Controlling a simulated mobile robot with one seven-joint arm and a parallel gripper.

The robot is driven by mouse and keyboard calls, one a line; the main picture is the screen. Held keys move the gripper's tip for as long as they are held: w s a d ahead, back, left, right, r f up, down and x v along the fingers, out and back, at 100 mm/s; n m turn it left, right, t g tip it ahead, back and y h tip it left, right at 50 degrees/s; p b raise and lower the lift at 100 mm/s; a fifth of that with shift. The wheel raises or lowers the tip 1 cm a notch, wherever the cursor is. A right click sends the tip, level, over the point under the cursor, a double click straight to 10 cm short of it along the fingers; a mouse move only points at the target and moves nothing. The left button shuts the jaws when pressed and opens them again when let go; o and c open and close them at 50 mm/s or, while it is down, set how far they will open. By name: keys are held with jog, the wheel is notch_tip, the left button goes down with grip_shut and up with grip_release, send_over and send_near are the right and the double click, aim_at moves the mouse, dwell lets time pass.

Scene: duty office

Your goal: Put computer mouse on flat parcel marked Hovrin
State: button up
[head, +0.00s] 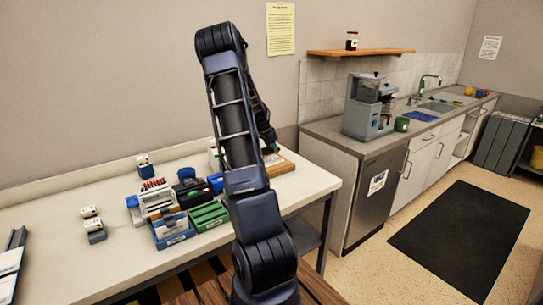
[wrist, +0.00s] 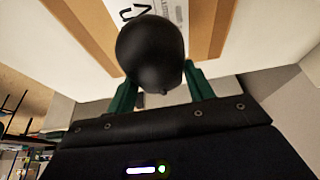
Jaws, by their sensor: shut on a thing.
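My gripper (wrist: 160,82) is shut on the computer mouse (wrist: 150,48), a dark rounded thing between the green fingertips in the wrist view. Beyond the mouse is the flat parcel (wrist: 208,28), brown with a white label; only a bit of the lettering shows, so I cannot read the name. In the head view the parcel (head: 283,168) lies at the right end of the desk, partly behind my arm. My gripper (head: 271,148) is over or beside it there, and the mouse cannot be made out. Whether the mouse touches the parcel is unclear.
On the desk (head: 110,180), left of my arm, stand blue and green trays (head: 208,216), a white rack (head: 157,200) and small boxes (head: 93,229). A counter with a coffee machine (head: 368,107) stands to the right.

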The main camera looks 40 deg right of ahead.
aim_at(271, 160)
jog(key=shift+f, duration=2.1)
jog(key=shift+f, duration=0.1)
jog(key=o, duration=1)
